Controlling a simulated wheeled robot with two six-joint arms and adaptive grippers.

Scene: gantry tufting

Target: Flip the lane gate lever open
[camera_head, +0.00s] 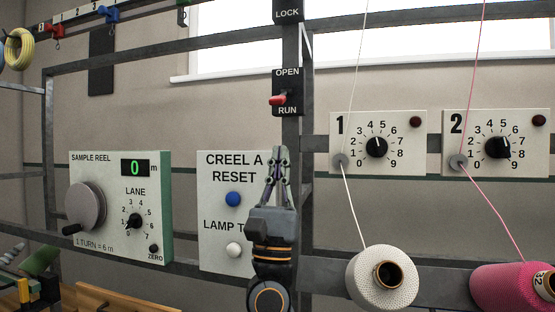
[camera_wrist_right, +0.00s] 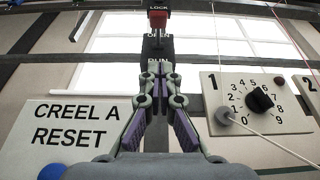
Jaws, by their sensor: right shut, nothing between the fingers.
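The lane gate lever (camera_head: 278,99) is a short red handle on a black plate (camera_head: 285,83) fixed to the grey upright. The plate reads OPEN above and RUN below. In the head view the lever sits low on the plate, just above RUN. The red handle also shows at the top of the right wrist view (camera_wrist_right: 158,18). My right gripper (camera_head: 278,151) points up below the plate, in front of the CREEL A panel, with a visible gap to the lever. Its fingertips (camera_wrist_right: 160,68) are together and empty. My left gripper is not in view.
The CREEL A RESET panel (camera_head: 215,185) has a blue and a white button. The sample reel box (camera_head: 97,240) is at left. Dial panels 1 (camera_head: 345,120) and 2 (camera_head: 453,120) stand at right. Threads run down to the white cone (camera_head: 360,285) and pink cone (camera_head: 495,285).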

